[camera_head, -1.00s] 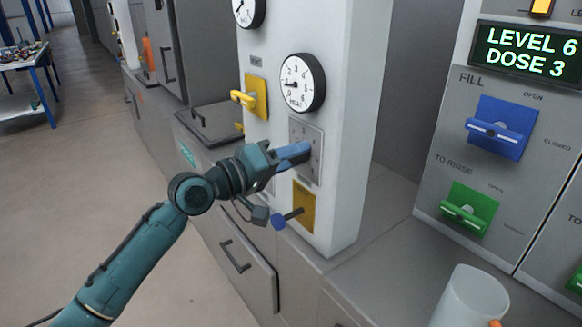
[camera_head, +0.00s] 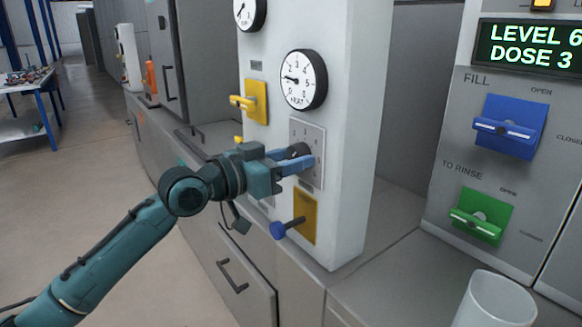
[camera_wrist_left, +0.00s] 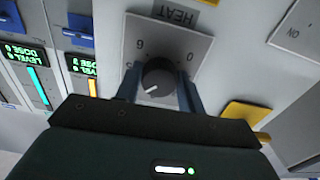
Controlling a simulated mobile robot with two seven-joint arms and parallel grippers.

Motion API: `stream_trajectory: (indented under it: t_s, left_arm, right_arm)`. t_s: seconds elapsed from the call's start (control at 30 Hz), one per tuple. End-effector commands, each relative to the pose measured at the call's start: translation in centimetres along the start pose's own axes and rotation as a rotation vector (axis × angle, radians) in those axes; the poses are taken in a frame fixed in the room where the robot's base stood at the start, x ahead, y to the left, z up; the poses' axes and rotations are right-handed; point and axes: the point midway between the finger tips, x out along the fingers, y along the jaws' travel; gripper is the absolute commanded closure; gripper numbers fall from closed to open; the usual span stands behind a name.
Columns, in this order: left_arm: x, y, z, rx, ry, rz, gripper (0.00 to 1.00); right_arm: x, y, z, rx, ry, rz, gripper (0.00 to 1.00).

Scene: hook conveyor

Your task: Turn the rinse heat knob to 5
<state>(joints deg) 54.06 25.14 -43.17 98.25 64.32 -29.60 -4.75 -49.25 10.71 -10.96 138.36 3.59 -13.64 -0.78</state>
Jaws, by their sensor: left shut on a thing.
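The dark round heat knob (camera_head: 299,150) sits on a grey dial plate (camera_head: 318,136) on the white column. My left gripper (camera_head: 297,160) has its two blue fingers on either side of the knob and is shut on it. In the left wrist view the knob (camera_wrist_left: 159,76) lies between the fingers, its white pointer mark toward the lower left. My right gripper is out of view.
Below the knob a blue-tipped lever (camera_head: 279,230) sticks out from a yellow plate. A yellow handle (camera_head: 243,102) is above left. At right are a blue FILL lever (camera_head: 505,130), a green TO RINSE lever (camera_head: 478,222) and a white container (camera_head: 495,300).

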Motion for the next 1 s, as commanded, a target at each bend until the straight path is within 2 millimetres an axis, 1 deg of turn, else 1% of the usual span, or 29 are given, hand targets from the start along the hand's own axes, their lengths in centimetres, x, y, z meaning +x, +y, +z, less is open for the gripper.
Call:
stream_trajectory:
  t_s: [0.03,0.13,0.3,0.6,0.8,1.0]
  left_arm:
    - [0.0,-0.1,0.3,0.048,-0.003,0.0,0.84]
    - [0.0,-0.1,0.3,0.141,-0.004,0.0,0.84]
    - [0.0,-0.1,0.2,0.303,-0.003,0.0,0.84]
    - [0.0,-0.2,0.1,0.562,-0.004,0.0,0.84]
    - [0.0,-0.3,0.1,0.686,-0.004,0.001,0.84]
    - [0.0,-0.3,0.1,0.765,-0.005,0.001,0.84]
  right_arm:
    - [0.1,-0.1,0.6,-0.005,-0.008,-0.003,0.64]
    - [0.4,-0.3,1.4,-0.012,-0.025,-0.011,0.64]
    - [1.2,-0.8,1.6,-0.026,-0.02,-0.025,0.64]
    - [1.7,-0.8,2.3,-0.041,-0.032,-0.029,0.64]
    - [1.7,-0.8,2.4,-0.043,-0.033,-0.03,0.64]
    - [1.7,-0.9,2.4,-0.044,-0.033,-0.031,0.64]
